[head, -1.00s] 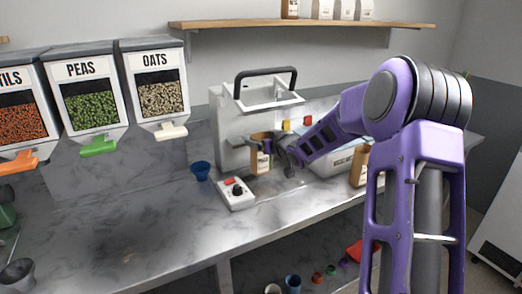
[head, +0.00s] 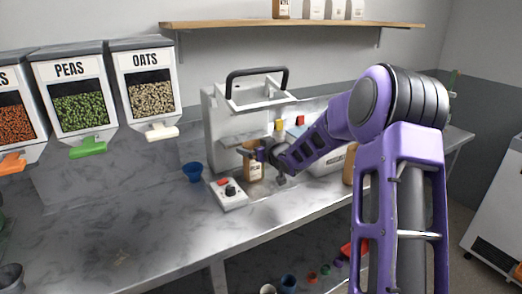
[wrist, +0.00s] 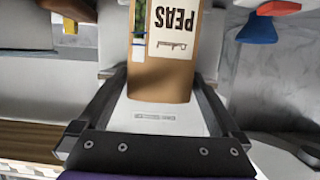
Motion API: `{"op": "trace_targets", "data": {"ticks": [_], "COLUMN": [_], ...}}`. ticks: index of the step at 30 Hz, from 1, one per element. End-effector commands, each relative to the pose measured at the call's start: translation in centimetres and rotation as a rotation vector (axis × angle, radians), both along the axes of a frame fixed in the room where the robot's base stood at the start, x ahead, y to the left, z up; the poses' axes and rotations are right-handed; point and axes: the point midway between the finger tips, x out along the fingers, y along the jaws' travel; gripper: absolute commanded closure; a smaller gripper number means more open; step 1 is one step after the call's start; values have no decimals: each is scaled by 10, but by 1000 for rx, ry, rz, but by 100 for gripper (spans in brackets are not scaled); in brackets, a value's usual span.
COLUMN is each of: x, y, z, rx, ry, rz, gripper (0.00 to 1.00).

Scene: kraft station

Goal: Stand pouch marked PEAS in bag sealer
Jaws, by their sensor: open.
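The brown pouch marked PEAS (wrist: 175,50) stands upright at the front of the white bag sealer (head: 222,115). It also shows in the head view (head: 254,172). In the wrist view its label is upside down. My gripper (head: 258,152) is level with the pouch's upper part and reaches in from the right. In the wrist view the open fingers (wrist: 160,80) lie one on each side of the pouch, with a gap showing beside it. Whether the pouch's base rests on the sealer is not clear.
A control box (head: 229,194) with a red switch and black knob sits in front of the sealer. A blue cup (head: 192,172) stands left of it. Another brown pouch (head: 349,163) is partly behind my arm. The marble counter (head: 120,215) is mostly clear at the left.

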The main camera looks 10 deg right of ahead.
Motion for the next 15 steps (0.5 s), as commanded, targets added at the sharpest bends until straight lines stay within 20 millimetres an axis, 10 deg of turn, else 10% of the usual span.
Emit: {"op": "trace_targets", "data": {"ticks": [15], "x": [-91], "y": [-31], "z": [31], "rx": [-3], "ry": [-1], "rz": [-2], "gripper": [0]}}
